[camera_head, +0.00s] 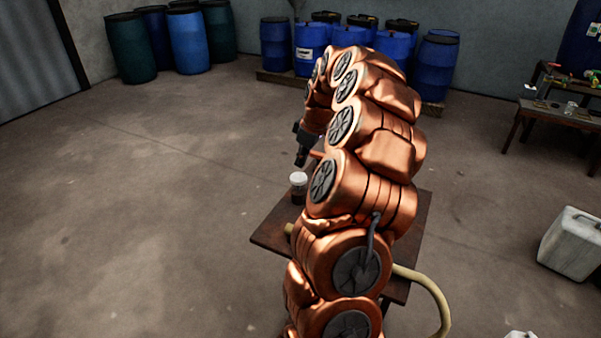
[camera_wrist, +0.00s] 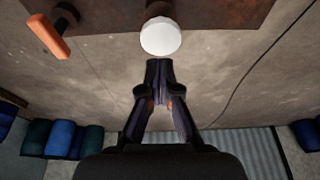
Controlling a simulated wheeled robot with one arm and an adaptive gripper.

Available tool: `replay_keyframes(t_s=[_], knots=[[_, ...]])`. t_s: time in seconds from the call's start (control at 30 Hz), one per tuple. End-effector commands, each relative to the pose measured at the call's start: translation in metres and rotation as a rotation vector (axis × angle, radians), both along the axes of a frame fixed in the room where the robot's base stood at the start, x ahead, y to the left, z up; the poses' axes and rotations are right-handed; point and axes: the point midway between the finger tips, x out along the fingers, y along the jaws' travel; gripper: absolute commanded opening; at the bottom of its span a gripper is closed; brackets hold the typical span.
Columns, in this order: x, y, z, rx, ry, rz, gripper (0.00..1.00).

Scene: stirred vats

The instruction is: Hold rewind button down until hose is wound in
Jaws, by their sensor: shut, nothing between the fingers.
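My gripper (camera_head: 301,158) is shut and empty above the far left part of a small brown table (camera_head: 268,236). An orange handle (camera_wrist: 48,37) on a dark mount stands at the table's edge.
Several blue and green drums (camera_head: 188,42) stand along the back wall, with more blue ones (camera_head: 434,68) on a pallet. A workbench (camera_head: 560,110) is at the right, and a white canister (camera_head: 571,244) stands on the floor. The left floor is clear.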

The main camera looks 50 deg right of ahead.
Motion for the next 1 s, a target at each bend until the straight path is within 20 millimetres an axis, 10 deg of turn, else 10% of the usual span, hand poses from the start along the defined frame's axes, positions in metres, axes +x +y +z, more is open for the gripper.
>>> replay_keyframes(t_s=[0.4, 1.0], knots=[[-0.018, -0.007, 0.064, -0.003, -0.004, -0.002, 0.00], [-0.022, -0.007, 0.077, 0.000, 0.000, 0.000, 0.00]])
